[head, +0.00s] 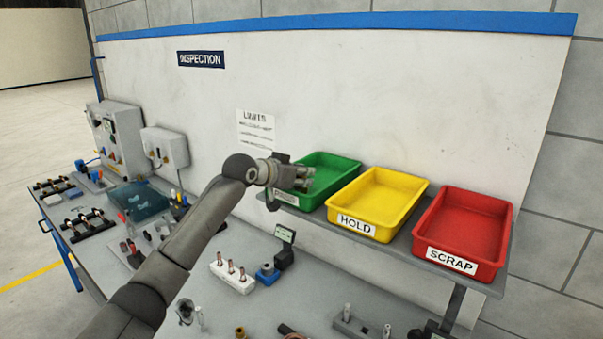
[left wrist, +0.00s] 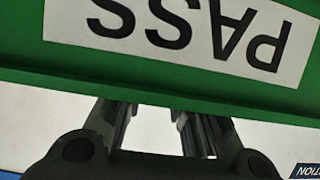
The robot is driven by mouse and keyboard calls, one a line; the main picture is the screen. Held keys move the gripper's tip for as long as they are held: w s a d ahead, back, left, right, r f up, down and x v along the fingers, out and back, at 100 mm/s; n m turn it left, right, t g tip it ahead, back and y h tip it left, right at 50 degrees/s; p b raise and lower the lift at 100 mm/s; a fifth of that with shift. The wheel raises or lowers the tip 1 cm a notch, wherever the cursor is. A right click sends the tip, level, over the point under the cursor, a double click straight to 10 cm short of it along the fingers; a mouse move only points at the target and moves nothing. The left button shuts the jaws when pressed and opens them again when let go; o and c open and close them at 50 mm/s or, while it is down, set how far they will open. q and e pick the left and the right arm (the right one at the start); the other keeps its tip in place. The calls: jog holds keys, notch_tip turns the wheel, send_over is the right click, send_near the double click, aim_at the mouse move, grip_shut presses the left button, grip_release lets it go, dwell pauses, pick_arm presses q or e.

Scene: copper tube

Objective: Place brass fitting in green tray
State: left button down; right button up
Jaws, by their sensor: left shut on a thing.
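The green tray (head: 345,160) is the leftmost of three trays on the shelf. Its front wall with the PASS label fills the top of the left wrist view (left wrist: 160,78), upside down. My left gripper (head: 306,177) is at this tray's front left, overlapping it in the head view. In the left wrist view its two fingers (left wrist: 160,112) pass behind the tray's edge, so the tips are hidden. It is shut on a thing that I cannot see. A small brass-coloured piece (head: 240,332) stands on the bench at the bottom of the head view. My right gripper is not in view.
The yellow HOLD tray (head: 385,190) and red SCRAP tray (head: 470,225) stand to the right on the shelf (head: 400,243). Below are a white block with copper pieces (head: 232,272) and a small gauge (head: 285,247). The wall rises close behind the trays.

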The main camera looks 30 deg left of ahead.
pick_arm(q)
jog(key=shift+f, duration=0.15)
jog(key=c, duration=1.5)
grip_release()
jog(key=shift+o, duration=1.3)
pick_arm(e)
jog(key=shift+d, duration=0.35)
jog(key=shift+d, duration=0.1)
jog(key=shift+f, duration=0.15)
